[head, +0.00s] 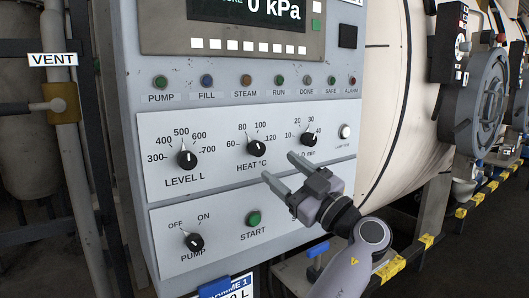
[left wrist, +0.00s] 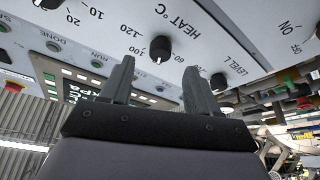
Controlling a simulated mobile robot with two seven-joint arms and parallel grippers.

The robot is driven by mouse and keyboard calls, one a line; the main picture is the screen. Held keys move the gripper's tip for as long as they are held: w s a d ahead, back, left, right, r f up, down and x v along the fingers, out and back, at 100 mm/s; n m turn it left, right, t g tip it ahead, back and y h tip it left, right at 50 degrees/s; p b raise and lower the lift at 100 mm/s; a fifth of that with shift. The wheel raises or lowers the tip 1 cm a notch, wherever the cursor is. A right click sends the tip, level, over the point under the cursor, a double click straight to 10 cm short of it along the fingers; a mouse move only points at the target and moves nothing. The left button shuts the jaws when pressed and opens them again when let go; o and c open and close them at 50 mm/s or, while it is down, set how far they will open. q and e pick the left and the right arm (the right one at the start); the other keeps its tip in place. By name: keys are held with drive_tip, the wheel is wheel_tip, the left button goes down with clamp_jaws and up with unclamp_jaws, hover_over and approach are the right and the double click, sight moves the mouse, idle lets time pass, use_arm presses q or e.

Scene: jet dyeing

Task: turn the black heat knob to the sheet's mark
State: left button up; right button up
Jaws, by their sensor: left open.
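The black heat knob (head: 257,148) sits on the white panel above the label HEAT °C, with marks from 60 to 120. In the left wrist view the heat knob (left wrist: 160,48) lies beyond and between the fingertips. My left gripper (head: 278,165) is open and empty, just right of and slightly below the knob, apart from it; its fingers also show in the wrist view (left wrist: 160,70). A blue-edged sheet (head: 226,288) at the bottom is mostly cut off.
The black level knob (head: 187,159) is left of the heat knob, and the hold knob (head: 309,140) is right, close to my fingers. Below are the pump knob (head: 194,242) and green start button (head: 254,218). A row of coloured lamps (head: 243,81) runs above.

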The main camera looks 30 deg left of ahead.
sight(261, 152)
use_arm(q)
drive_tip(key=p+x, duration=0.1)
drive_tip(key=x, duration=0.4)
drive_tip(key=shift+a+r, duration=0.3)
drive_tip(key=shift+a, duration=0.05)
drive_tip(key=shift+a+r+p, duration=0.1)
drive_tip(key=shift+a+p, duration=0.25)
drive_tip(key=shift+a, duration=0.15)
drive_tip(key=shift+c, duration=0.2)
drive_tip(key=c, duration=1)
